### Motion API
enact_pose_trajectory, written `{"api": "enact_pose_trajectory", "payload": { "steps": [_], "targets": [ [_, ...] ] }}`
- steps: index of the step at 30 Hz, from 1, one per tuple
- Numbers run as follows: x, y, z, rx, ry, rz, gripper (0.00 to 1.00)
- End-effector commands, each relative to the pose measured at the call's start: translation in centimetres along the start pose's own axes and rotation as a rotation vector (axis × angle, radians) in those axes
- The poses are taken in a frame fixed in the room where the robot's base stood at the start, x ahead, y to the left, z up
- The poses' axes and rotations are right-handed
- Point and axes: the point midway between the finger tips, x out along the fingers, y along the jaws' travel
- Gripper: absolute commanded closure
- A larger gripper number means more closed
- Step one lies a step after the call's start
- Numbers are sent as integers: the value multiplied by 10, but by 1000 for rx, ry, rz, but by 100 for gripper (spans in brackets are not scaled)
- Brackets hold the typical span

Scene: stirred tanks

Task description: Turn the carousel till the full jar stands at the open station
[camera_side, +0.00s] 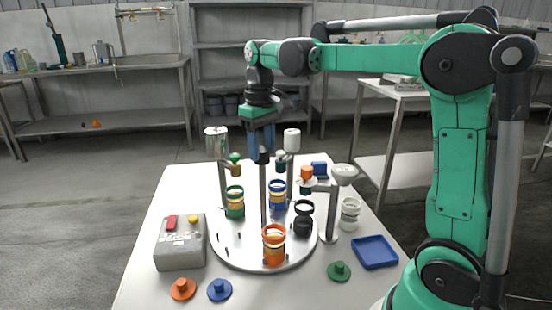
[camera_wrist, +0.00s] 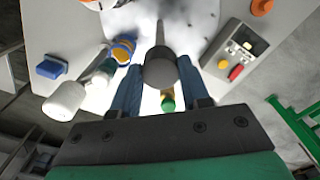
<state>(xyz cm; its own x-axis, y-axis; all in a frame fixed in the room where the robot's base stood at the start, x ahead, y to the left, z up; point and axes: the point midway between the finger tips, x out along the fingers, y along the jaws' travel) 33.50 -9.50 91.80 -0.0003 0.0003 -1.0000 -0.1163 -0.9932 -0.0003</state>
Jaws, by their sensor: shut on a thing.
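The round pale carousel (camera_side: 240,252) stands on the white table with a tall grey central post (camera_side: 263,190). It carries a green jar (camera_side: 235,203) at the left, a blue jar (camera_side: 277,196) at the back, a black jar (camera_side: 303,220) at the right and an orange jar (camera_side: 274,245) in front. Green, blue and orange jars show a tan middle band; I cannot tell which jar is full. My gripper (camera_side: 262,150) points down over the post. In the wrist view its blue fingers (camera_wrist: 157,90) are shut on the post's dark round top (camera_wrist: 160,68).
Stands with a metal can (camera_side: 216,143), a white cylinder (camera_side: 291,139) and a pale funnel (camera_side: 343,173) surround the carousel. A grey control box (camera_side: 180,245) sits left. A white jar (camera_side: 349,213), a blue tray (camera_side: 375,252) and loose orange, blue and green lids (camera_side: 339,271) lie around.

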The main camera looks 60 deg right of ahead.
Motion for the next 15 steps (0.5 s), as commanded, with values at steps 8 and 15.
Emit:
{"api": "enact_pose_trajectory", "payload": {
  "steps": [8, 15],
  "targets": [
    [0, 0, 0, -133, 1, 1, 100],
    [0, 0, 0, -254, 1, 1, 100]
  ]
}}
